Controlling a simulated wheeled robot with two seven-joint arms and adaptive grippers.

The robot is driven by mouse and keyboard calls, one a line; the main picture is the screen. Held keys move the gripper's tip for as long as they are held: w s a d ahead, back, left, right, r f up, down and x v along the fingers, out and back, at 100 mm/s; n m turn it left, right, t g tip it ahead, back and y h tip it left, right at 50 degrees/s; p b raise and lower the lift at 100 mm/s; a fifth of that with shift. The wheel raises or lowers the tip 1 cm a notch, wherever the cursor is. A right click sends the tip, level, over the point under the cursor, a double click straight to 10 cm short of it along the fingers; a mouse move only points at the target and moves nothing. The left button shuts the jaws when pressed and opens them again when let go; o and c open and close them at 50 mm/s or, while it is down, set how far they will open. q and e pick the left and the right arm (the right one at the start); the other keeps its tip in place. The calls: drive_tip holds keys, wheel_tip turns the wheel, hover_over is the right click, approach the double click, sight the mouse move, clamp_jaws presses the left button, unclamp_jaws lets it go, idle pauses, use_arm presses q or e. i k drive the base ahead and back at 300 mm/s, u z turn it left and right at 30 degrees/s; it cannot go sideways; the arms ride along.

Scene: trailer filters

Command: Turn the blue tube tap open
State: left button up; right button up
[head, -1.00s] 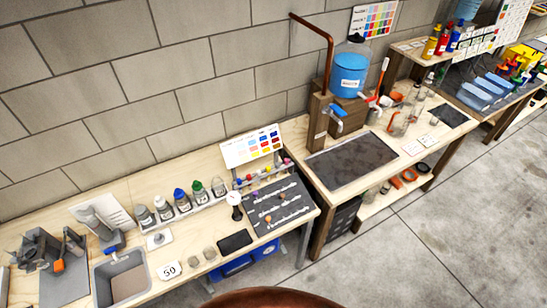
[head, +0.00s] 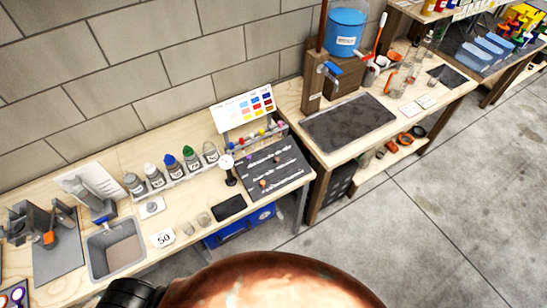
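A blue tap-like fitting (head: 332,70) sits high on the front of an upright wooden post on the right bench, below and left of the blue tank (head: 346,33). It is small here, and I cannot tell whether it is open or shut. A second blue fitting (head: 105,217) is on the grey faucet above the sink (head: 116,248) on the left bench. I cannot tell which of the two is the blue tube tap. Neither of my grippers is in view.
The left bench holds several capped bottles (head: 172,166), a dark tray (head: 274,170), a colour chart (head: 244,107) and a card marked 50 (head: 163,238). A dark mat (head: 349,130) lies on the right bench before the post. Concrete floor (head: 440,205) is clear at right.

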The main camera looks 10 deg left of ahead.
sight(104, 220)
drive_tip(key=u, duration=3.05)
drive_tip(key=k, duration=0.55)
drive_tip(key=z, duration=0.5)
drive_tip(key=i, duration=0.5)
drive_tip(key=z, duration=0.05)
